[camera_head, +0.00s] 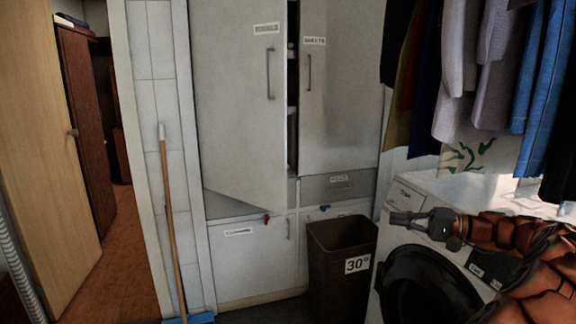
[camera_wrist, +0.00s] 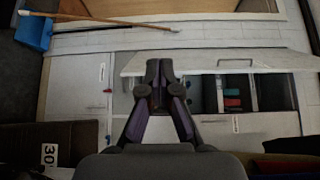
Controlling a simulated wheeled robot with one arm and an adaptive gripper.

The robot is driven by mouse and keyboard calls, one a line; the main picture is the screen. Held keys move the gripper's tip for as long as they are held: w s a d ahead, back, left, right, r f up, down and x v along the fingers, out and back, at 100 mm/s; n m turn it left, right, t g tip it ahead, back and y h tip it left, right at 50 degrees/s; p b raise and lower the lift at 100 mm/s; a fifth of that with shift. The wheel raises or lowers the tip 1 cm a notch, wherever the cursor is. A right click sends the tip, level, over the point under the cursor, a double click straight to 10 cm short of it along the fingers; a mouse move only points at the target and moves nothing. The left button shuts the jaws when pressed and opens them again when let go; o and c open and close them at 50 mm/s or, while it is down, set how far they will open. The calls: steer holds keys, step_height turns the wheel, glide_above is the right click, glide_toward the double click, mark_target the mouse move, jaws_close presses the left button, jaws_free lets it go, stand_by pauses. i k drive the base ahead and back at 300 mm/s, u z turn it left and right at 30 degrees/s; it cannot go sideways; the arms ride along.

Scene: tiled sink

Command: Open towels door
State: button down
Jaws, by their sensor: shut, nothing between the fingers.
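The towels door (camera_head: 235,110) is the tall left cabinet door, with a label at its top right and a vertical bar handle (camera_head: 270,73). It stands partly open, swung out with its right edge away from the cabinet, leaving a dark gap. In the wrist view, where the scene is turned sideways, the door (camera_wrist: 290,62) and its handle (camera_wrist: 235,63) show, with red and teal items (camera_wrist: 232,102) on shelves inside. My gripper (camera_head: 402,218) is shut and empty, right of the door and apart from the handle; its fingers also show in the wrist view (camera_wrist: 159,68).
The right tall door (camera_head: 340,90) is closed. A brown bin (camera_head: 340,262) stands before the lower cabinet. A washing machine (camera_head: 415,270) is at right, under hanging clothes (camera_head: 490,70). A broom (camera_head: 170,220) leans on the left tiled wall.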

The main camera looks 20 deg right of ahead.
mark_target(239, 48)
steer(key=i, duration=1.5)
